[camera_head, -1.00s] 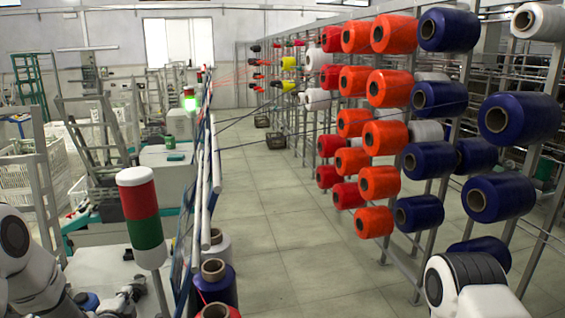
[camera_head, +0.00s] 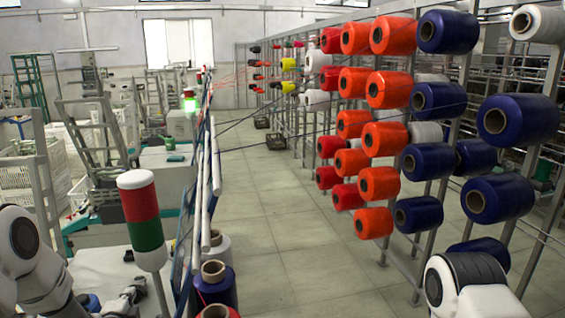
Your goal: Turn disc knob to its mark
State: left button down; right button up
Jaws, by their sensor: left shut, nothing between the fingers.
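My left gripper (camera_head: 126,300) is small and dark at the bottom left of the head view. It is shut with nothing held, low over the pale machine top (camera_head: 98,268), just left of the signal lamp's pole. I cannot tell whether it touches anything. I cannot make out the disc knob or its mark; they may be hidden or below the picture. My right arm shows only as a white and black link at the bottom right, and its gripper is out of view.
A red, green and white signal lamp (camera_head: 141,215) stands right beside my left gripper. Thread cones (camera_head: 216,284) stand right of it. A rack of orange, blue and red bobbins (camera_head: 380,183) fills the right side. The tiled aisle (camera_head: 270,230) between is clear.

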pick_arm(q)
jog(key=shift+w+d, duration=0.1)
jog(key=shift+d, duration=0.5)
jog(key=shift+d+f, duration=0.1)
jog(key=shift+d, duration=0.05)
